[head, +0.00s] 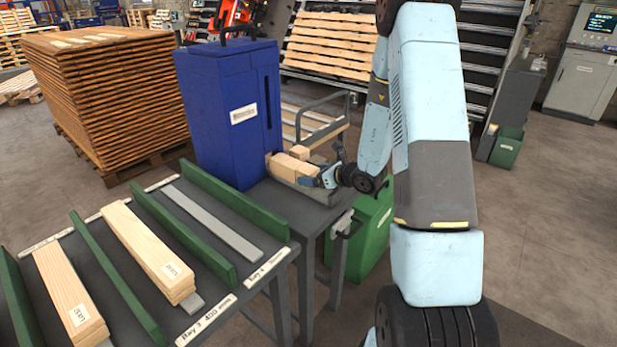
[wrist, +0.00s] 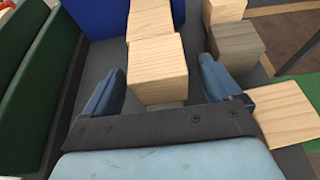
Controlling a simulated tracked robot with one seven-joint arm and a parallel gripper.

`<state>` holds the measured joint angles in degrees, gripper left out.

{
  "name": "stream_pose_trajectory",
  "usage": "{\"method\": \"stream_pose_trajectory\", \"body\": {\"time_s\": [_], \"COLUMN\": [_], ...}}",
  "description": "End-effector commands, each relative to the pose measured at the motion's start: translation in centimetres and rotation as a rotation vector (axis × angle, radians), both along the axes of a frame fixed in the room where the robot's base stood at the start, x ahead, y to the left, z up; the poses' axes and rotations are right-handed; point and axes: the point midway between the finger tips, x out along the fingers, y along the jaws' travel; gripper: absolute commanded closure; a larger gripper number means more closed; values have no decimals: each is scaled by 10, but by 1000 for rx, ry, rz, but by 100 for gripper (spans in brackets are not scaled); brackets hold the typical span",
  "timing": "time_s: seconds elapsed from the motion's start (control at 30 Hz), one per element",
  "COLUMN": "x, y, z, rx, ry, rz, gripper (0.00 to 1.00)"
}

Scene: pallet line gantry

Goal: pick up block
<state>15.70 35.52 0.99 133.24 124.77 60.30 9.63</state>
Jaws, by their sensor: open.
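Several pale wooden blocks lie in a tray area beside the blue cabinet in the head view; the nearest block (head: 283,168) is close to my gripper (head: 311,182). In the wrist view my gripper (wrist: 163,95) is open, with a blue finger on each side. A pale wooden block (wrist: 157,70) lies between and just beyond the fingers, its near end face towards me. I cannot tell whether the fingers touch it. Another pale block (wrist: 151,17) lies behind it. A greyish block (wrist: 235,47) is beyond the right finger, and a pale block (wrist: 284,112) lies right of that finger.
The blue cabinet (head: 226,115) stands directly left of the blocks. Green dividers (head: 183,233) split the table at left, where wooden boards (head: 147,250) lie. A green bin (head: 373,232) stands below right. Bare floor (head: 545,215) lies to the right.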

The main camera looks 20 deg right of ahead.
Motion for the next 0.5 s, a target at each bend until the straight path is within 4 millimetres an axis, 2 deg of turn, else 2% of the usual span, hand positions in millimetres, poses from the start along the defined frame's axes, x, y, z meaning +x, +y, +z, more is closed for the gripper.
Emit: {"method": "stream_pose_trajectory", "body": {"time_s": [0.17,0.4,0.5], "x": [16,18,18], "y": [12,13,13], "z": [-9,-10,-10], "rx": [0,-1,-1], "ry": [0,1,1], "rz": [1,0,0], "gripper": [8,8,17]}}
